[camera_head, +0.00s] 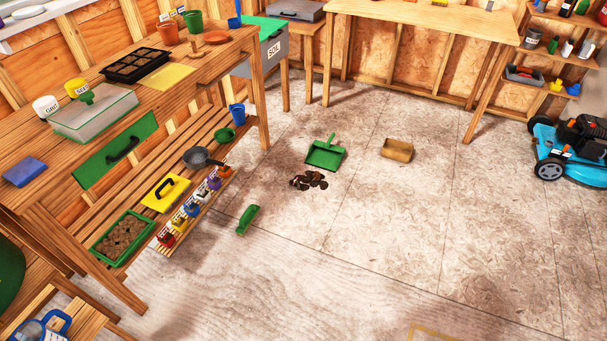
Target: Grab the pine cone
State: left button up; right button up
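I cannot make out a pine cone for certain in the head view. A small heap of dark brown lumps (309,181) lies on the floor near the middle. It is too small to tell whether these are soil clods or include a pine cone. Neither of my grippers is in view.
A green dustpan (326,153), tan block (397,150) and green hand brush (248,220) lie on the floor around the heap. A wooden potting bench (205,75) stands left. A blue mower (570,150) stands right. The front floor is mostly clear.

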aim_at(316, 176)
jog(key=i+j+z, duration=0.3)
jog(key=j, duration=0.35)
jog(key=i+l+u, duration=0.25)
jog(key=i+l, duration=0.45)
